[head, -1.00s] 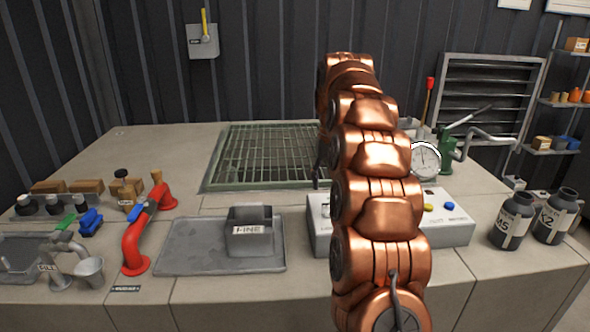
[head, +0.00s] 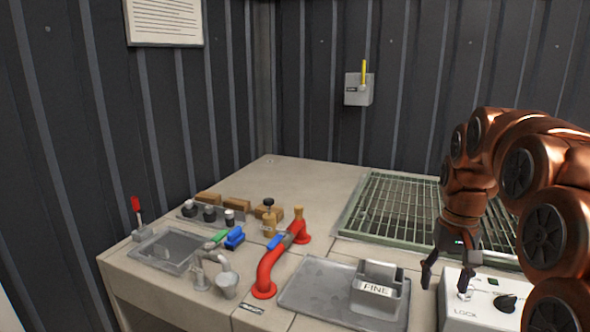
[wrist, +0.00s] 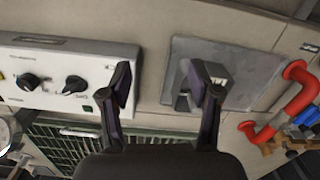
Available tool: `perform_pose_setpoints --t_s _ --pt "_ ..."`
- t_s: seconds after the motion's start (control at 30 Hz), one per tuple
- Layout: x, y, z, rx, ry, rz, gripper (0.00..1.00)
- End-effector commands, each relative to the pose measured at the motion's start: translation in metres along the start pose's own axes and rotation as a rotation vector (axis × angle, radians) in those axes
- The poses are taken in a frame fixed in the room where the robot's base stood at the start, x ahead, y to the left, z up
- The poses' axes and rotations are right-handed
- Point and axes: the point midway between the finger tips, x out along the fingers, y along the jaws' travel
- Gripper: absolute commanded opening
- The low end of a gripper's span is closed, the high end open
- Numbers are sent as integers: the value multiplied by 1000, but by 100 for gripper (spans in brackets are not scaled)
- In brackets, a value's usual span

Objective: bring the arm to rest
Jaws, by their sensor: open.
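My gripper (head: 449,272) hangs at the end of my copper-coloured arm, at the right of the head view. It points down with its two fingers apart and nothing between them. It is above the bench, between the grey box marked FINE (head: 380,289) and the white control box (head: 478,300). In the wrist view my gripper (wrist: 166,88) is open over the bench, with the control box (wrist: 75,70) to the left and the FINE box (wrist: 192,85) partly hidden behind the right finger.
A red pipe (head: 266,268) with a blue lever stands left of the grey tray (head: 318,285). A green grating (head: 395,205) lies behind. A yellow-handled wall switch (head: 359,88) is on the back wall.

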Motion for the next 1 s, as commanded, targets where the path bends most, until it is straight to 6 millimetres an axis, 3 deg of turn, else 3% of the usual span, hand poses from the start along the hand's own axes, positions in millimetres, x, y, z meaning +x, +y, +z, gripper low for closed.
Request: perform_pose_setpoints --t_s 0.13,0.43,0.8,1.0 --pt "-5 -20 44 -47 -14 5 62" --pt "6 -46 132 -121 -46 13 62" --pt "36 -54 243 -184 -85 29 62" --pt "53 -52 284 -201 -99 34 62"
